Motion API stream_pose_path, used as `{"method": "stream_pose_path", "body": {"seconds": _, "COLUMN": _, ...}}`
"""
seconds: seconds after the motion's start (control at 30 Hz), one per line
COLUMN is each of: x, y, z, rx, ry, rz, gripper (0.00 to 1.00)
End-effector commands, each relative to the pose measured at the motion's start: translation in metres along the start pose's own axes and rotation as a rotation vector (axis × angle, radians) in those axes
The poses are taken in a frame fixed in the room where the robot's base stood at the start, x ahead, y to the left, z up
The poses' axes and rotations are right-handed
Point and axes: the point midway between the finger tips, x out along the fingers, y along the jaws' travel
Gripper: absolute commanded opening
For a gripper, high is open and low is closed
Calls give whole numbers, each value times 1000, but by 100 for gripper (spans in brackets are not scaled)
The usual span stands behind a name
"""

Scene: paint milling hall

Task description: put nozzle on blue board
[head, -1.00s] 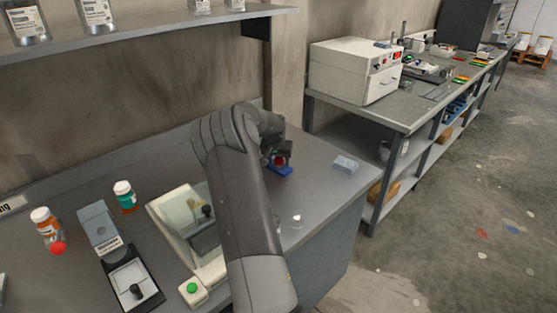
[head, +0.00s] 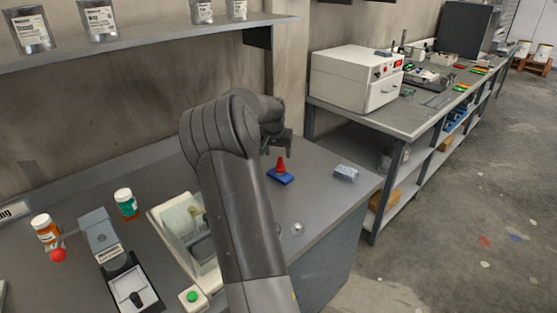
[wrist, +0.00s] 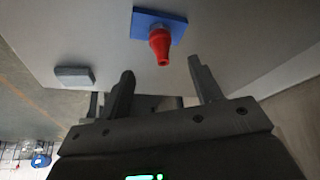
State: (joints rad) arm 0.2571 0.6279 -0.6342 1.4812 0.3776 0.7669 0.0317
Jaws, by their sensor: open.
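The red nozzle (head: 281,164) stands upright on the blue board (head: 287,181) on the grey bench. In the wrist view the red nozzle (wrist: 160,44) rests on the blue board (wrist: 176,24), tip toward the camera. My gripper (head: 278,141) is above and just behind the nozzle in the head view, partly hidden by my arm. In the wrist view my gripper (wrist: 160,75) has its two fingers spread wide apart, with nothing between them and the nozzle clear of them.
A pale grey-blue block (head: 346,173) lies right of the board. A shelf with tins (head: 140,38) hangs above. A small clear item (head: 297,229) lies near the front edge.

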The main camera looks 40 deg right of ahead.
Motion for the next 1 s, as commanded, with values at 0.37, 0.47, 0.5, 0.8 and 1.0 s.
{"method": "stream_pose_path", "body": {"seconds": 0.37, "x": -24, "y": -3, "z": 5, "rx": -4, "ry": -4, "rz": -13, "gripper": 58}}
{"method": "stream_pose_path", "body": {"seconds": 0.47, "x": -43, "y": -12, "z": 18, "rx": -18, "ry": -13, "rz": -47, "gripper": 58}}
{"method": "stream_pose_path", "body": {"seconds": 0.5, "x": -54, "y": -18, "z": 26, "rx": -27, "ry": -19, "rz": -68, "gripper": 58}}
{"method": "stream_pose_path", "body": {"seconds": 0.8, "x": -150, "y": -60, "z": 117, "rx": -167, "ry": -62, "rz": -236, "gripper": 58}}
{"method": "stream_pose_path", "body": {"seconds": 1.0, "x": -211, "y": -75, "z": 188, "rx": -299, "ry": -71, "rz": -328, "gripper": 58}}
